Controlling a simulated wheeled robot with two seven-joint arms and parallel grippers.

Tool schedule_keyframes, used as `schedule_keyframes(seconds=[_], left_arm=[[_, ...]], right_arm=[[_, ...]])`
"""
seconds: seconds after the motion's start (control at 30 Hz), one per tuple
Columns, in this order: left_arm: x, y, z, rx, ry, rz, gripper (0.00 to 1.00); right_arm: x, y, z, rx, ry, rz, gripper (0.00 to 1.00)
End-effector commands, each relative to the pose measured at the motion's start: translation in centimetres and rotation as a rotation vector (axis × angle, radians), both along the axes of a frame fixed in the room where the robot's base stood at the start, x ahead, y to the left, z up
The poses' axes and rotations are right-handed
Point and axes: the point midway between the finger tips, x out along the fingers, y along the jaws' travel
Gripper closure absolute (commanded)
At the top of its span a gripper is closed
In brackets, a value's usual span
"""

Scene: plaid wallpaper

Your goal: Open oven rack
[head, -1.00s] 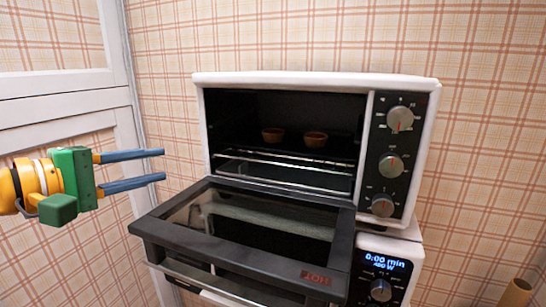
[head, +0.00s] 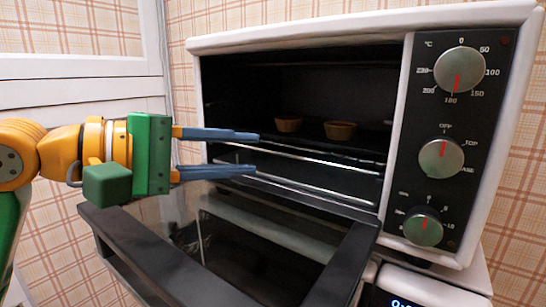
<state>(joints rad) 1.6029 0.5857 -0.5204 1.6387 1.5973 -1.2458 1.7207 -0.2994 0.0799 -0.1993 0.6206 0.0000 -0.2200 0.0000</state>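The toaster oven (head: 455,203) has a white body and its door (head: 265,240) is lowered, with dark glass and a grey frame. The wire rack (head: 310,158) sits inside the cavity, its metal front bars showing near the opening. Two small brown cups (head: 340,131) (head: 288,124) stand inside on a dark surface above the front bars. My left gripper (head: 256,154) is open and empty, its two blue fingers one above the other, pointing right. In the picture its fingertips overlap the left part of the opening near the rack's front bars; contact cannot be told. My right gripper is not in view.
Three knobs (head: 441,157) line the oven's right panel. A second appliance with a lit display (head: 403,302) is below the oven. The lowered door juts out under my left gripper. A white frame (head: 75,91) and plaid wall lie to the left.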

Motion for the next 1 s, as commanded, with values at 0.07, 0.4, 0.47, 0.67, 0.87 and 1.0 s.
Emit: schedule_keyframes(seconds=[0.07, 0.4, 0.47, 0.67, 0.87, 1.0], left_arm=[[0.8, -1.5, 0.2, 0.001, 0.004, -0.003, 0.64], [2.2, -3.7, -0.7, -0.001, -0.001, 0.0, 0.64], [2.2, -3.7, -0.7, -0.001, 0.0, 0.0, 0.64], [2.2, -3.7, -0.7, -0.001, 0.0, 0.0, 1.0], [2.2, -3.7, -0.7, -0.001, 0.001, 0.0, 1.0], [2.2, -3.7, -0.7, -0.001, 0.001, 0.0, 1.0]], right_arm=[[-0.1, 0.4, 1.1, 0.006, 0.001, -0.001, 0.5], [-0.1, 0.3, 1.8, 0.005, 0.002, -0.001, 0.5], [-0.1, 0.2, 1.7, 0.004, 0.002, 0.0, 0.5], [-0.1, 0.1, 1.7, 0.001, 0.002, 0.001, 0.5], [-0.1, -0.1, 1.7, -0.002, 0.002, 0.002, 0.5], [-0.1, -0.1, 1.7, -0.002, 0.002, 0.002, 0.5]])
